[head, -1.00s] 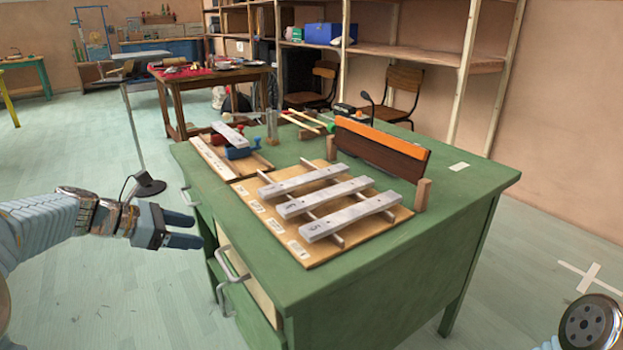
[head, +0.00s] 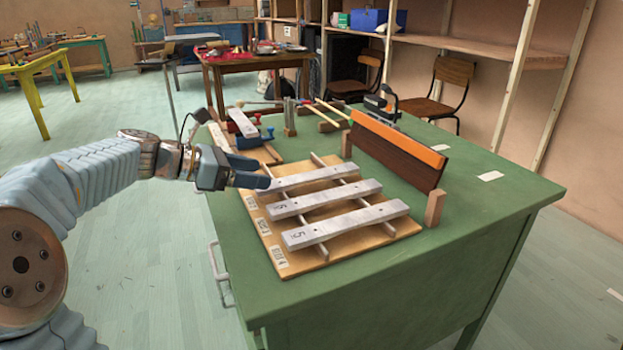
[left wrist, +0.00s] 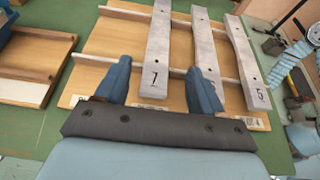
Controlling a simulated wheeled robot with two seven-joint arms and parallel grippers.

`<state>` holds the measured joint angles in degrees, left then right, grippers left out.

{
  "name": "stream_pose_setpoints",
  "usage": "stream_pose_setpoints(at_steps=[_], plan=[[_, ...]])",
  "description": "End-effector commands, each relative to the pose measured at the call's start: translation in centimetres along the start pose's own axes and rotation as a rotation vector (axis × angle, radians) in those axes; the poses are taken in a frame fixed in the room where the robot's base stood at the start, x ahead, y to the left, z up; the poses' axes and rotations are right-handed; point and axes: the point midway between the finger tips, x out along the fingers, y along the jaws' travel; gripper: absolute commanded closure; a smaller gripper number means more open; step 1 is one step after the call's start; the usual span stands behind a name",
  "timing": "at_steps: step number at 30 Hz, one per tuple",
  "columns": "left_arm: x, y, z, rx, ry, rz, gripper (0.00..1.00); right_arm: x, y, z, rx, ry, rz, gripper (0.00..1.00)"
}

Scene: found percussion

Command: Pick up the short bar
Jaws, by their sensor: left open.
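Three grey bars lie across two wooden rails on a wooden board (head: 372,236) on the green desk. They are the far bar (head: 315,174), the middle bar (head: 330,198) and the near bar (head: 350,223). A shorter-looking grey bar (head: 242,122) rests on a blue holder at the back left. My left gripper (head: 262,173) is open and empty at the left end of the far bar. In the left wrist view, the bar numbered 1 (left wrist: 158,45) shows between the two blue fingers (left wrist: 157,72); I cannot tell the height gap.
An orange-topped dark wooden block (head: 398,150) stands upright behind the bars, with a small wooden post (head: 434,208) beside it. Sticks and small tools lie at the back of the desk. The desk's right side (head: 500,210) is mostly clear.

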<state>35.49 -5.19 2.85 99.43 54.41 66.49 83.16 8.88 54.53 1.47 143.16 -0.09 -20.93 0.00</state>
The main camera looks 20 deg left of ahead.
Motion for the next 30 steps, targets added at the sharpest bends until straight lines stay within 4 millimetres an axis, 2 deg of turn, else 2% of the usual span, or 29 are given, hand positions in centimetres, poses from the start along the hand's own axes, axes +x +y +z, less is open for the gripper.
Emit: stream_pose_setpoints(at_steps=[1, 8, 15, 18, 24, 30], plan=[[0.8, 0.0, 0.0, 0.0, 0.0, -0.003, 0.32, 0.0, 0.0, 0.0, 0.0, 0.0, 0.0, 0.6], [2.9, 0.1, -0.2, -0.001, 0.0, -0.002, 0.32, 0.1, 0.1, 0.0, 0.001, 0.001, 0.001, 0.6], [6.5, 0.3, -0.3, 0.0, 0.0, -0.001, 0.32, 0.1, 0.1, -0.1, 0.001, 0.002, 0.001, 0.6], [7.1, 0.3, -0.3, 0.0, 0.0, 0.0, 0.32, 0.1, 0.1, -0.1, 0.001, 0.002, 0.001, 0.6], [7.2, 0.3, -0.3, 0.0, 0.0, 0.001, 0.32, 0.1, 0.1, -0.1, 0.001, 0.002, 0.001, 0.6], [7.1, 0.3, -0.3, 0.0, 0.0, 0.001, 0.63, 0.1, 0.1, -0.1, 0.001, 0.002, 0.001, 0.6]])
